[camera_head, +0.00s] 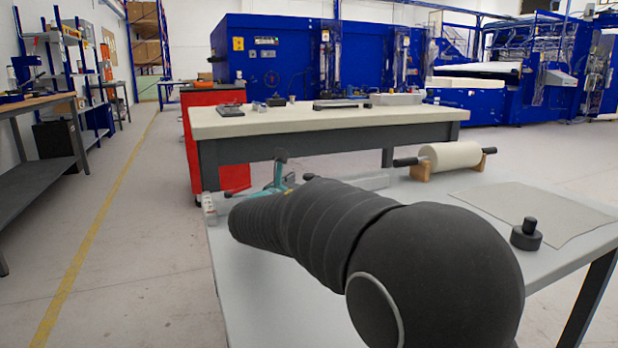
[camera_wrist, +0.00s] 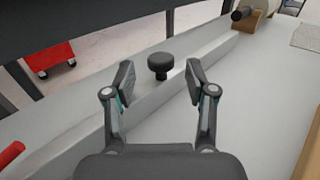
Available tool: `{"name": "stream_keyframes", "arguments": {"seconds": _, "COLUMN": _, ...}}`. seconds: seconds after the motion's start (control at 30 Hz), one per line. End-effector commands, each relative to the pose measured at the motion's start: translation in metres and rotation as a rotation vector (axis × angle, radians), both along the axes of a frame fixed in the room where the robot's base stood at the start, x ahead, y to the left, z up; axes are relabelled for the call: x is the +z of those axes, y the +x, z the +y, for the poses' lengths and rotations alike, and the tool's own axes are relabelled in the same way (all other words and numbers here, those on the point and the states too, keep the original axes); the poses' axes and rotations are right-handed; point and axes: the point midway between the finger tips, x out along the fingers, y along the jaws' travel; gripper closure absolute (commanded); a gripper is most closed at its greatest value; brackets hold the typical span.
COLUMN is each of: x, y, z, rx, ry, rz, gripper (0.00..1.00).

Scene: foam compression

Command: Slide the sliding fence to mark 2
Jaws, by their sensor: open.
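A black round knob (camera_wrist: 160,62) on a short post stands at a long, low pale grey rail (camera_wrist: 190,70) in the wrist view. The rail runs diagonally along the table; I take it and the knob to be the sliding fence, but cannot be sure. My gripper (camera_wrist: 160,80) is open, its fingers spread to the left and right of the knob, with nothing held. I cannot tell how far above the knob they are. No mark 2 is readable.
A pale roll (camera_head: 450,157) on wooden supports stands at the table's back right. A black knobbed weight (camera_head: 525,237) is by a flat grey sheet (camera_head: 545,212). A red handle (camera_wrist: 11,153) shows at the wrist view's left edge. A workbench (camera_head: 330,122) stands behind.

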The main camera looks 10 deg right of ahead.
Motion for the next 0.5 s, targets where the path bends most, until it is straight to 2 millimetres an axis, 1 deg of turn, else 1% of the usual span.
{"name": "stream_keyframes", "arguments": {"seconds": 0.03, "x": -0.001, "y": 0.008, "z": -0.007, "rx": -0.004, "ry": 0.001, "rz": 0.001, "gripper": 0.44}}
{"name": "stream_keyframes", "arguments": {"seconds": 0.2, "x": -0.001, "y": 0.025, "z": -0.018, "rx": -0.003, "ry": 0.001, "rz": 0.001, "gripper": 0.44}}
{"name": "stream_keyframes", "arguments": {"seconds": 0.33, "x": 0.000, "y": 0.032, "z": -0.023, "rx": -0.002, "ry": 0.000, "rz": 0.000, "gripper": 0.44}}
{"name": "stream_keyframes", "arguments": {"seconds": 0.5, "x": 0.000, "y": 0.035, "z": -0.024, "rx": -0.001, "ry": 0.001, "rz": 0.001, "gripper": 0.44}}
